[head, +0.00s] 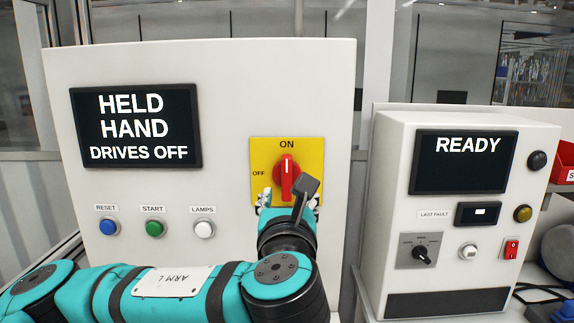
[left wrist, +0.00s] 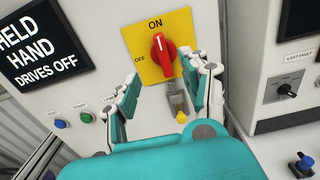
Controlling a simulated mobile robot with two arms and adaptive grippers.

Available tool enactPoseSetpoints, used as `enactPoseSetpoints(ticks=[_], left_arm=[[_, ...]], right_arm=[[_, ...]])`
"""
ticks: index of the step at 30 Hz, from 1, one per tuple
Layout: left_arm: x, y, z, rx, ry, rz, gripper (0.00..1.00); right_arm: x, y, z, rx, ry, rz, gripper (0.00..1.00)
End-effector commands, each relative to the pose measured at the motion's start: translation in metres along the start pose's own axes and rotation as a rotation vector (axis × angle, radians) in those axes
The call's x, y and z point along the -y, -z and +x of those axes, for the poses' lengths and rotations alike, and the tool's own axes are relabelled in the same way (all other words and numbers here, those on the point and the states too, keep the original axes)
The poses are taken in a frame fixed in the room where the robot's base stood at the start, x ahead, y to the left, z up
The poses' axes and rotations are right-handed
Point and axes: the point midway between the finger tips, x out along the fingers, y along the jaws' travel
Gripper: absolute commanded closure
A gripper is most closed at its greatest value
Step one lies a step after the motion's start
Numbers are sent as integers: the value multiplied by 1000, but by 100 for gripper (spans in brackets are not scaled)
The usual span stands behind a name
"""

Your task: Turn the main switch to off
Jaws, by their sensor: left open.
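The main switch is a red rotary handle (head: 286,172) on a yellow plate (head: 258,150) on the left cabinet. The handle stands upright, pointing at ON; OFF is marked at its left. In the left wrist view the red handle (left wrist: 162,55) leans slightly because the view is tilted. My left gripper (head: 289,198) is just below the handle, fingers pointing at the panel. In the left wrist view the gripper (left wrist: 172,74) is open and empty, its fingers apart on either side below the handle. Contact with the panel cannot be told. My right gripper is not in view.
The cabinet screen (head: 137,127) reads HELD HAND DRIVES OFF. Blue, green and white buttons (head: 154,228) line up below it. A second cabinet (head: 395,150) stands at the right, its screen (head: 463,165) reading READY.

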Motion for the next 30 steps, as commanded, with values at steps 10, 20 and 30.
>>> enactPoseSetpoints(ticks=[10, 20, 30], left_arm=[[-2, -5, 53, 0, -7, 6, 54], [-1, -5, 124, 0, -6, 5, 54], [-1, -3, 169, 2, -2, 4, 54]], right_arm=[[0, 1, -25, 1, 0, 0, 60], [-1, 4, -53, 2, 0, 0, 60], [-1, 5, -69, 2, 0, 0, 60]])
